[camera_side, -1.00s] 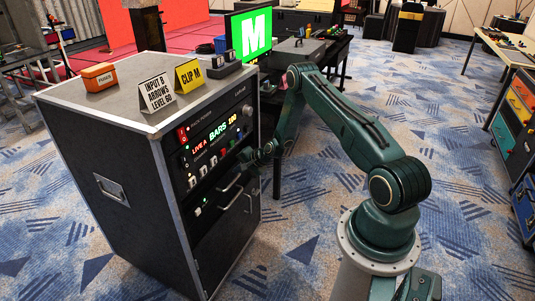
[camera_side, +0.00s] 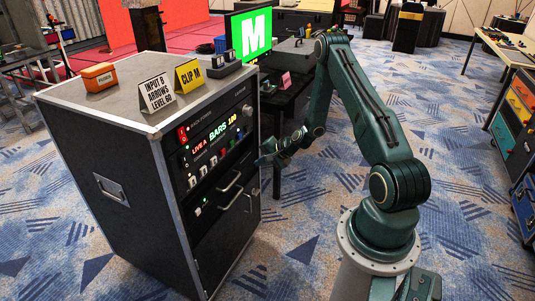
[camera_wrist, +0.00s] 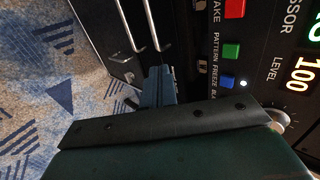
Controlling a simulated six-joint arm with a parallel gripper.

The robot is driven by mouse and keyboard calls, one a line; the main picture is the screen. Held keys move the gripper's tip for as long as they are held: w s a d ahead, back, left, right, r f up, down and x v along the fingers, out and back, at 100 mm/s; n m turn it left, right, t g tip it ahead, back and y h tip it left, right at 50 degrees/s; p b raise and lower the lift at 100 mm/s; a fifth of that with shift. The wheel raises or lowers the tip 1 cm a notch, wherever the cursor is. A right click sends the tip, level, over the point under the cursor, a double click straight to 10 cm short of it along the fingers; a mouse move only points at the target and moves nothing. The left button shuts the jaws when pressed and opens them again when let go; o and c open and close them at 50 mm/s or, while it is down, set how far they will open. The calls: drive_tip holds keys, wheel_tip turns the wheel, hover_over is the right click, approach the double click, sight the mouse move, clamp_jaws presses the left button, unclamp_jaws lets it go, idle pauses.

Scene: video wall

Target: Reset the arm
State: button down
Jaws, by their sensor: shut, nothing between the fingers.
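My gripper (camera_side: 268,157) is beside the right part of the rack's front panel in the side view, a short way out from it. In the wrist view its fingers (camera_wrist: 160,84) are together and hold nothing. The black rack (camera_side: 115,185) carries a panel with lit text reading LIVE A and BARS 100. In the wrist view the panel shows a red button (camera_wrist: 235,8), a green button (camera_wrist: 231,51), a blue button (camera_wrist: 227,81) and a knob (camera_wrist: 278,117). My dark green arm link hides the bottom of that view.
On the rack stand an orange box (camera_side: 99,77), a white sign (camera_side: 156,93) reading INPUT B, ARROWS, LEVEL 60, and a yellow CLIP M sign (camera_side: 189,75). Behind, a green monitor (camera_side: 251,35) shows M. A dark table (camera_side: 290,92) stands behind my gripper.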

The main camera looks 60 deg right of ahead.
drive_tip(key=shift+r, duration=0.15)
drive_tip(key=s+a+r+n+g+y, duration=0.1)
drive_tip(key=a+r+n, duration=0.5)
drive_tip(key=a+r, duration=0.5)
drive_tip(key=s+a+r+n+g, duration=0.15)
drive_tip(key=a+r+n, duration=0.45)
drive_tip(key=r, duration=0.9)
drive_tip(key=s+a+r+n, duration=0.3)
drive_tip(key=s+a+r, duration=0.2)
drive_tip(key=s, duration=0.6)
drive_tip(key=s+a+r+n+g+h, duration=0.1)
drive_tip(key=s+a+r+n, duration=0.2)
drive_tip(key=s, duration=0.8)
drive_tip(key=a+r, duration=0.2)
drive_tip(key=a, duration=0.1)
drive_tip(key=shift+a+r, duration=0.15)
drive_tip(key=shift+r, duration=0.2)
